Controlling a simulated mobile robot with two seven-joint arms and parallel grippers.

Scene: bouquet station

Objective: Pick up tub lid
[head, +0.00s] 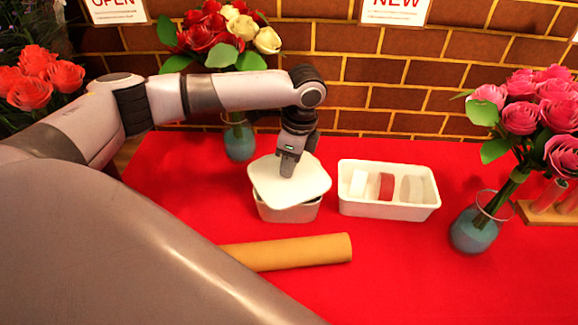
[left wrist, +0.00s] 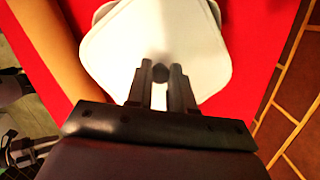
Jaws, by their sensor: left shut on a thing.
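The white tub lid (head: 314,184) is a rounded square over the small pale tub (head: 288,213) in the middle of the table. The lid sits turned relative to the tub and overhangs it, seeming slightly raised at the right. My left gripper (head: 289,167) points down at the lid's middle. In the left wrist view, its fingers (left wrist: 165,88) are closed around a small dark knob (left wrist: 158,72) on the lid (left wrist: 150,40). Part of the tub shows beyond the lid's edge. Much of the tub's opening is hidden.
A white divided tray (head: 388,210) with ribbon rolls stands just right of the tub. A brown paper roll (head: 290,252) lies in front. Vases of flowers stand behind left (head: 239,140) and at right (head: 473,232). A brick wall (head: 360,75) closes the back.

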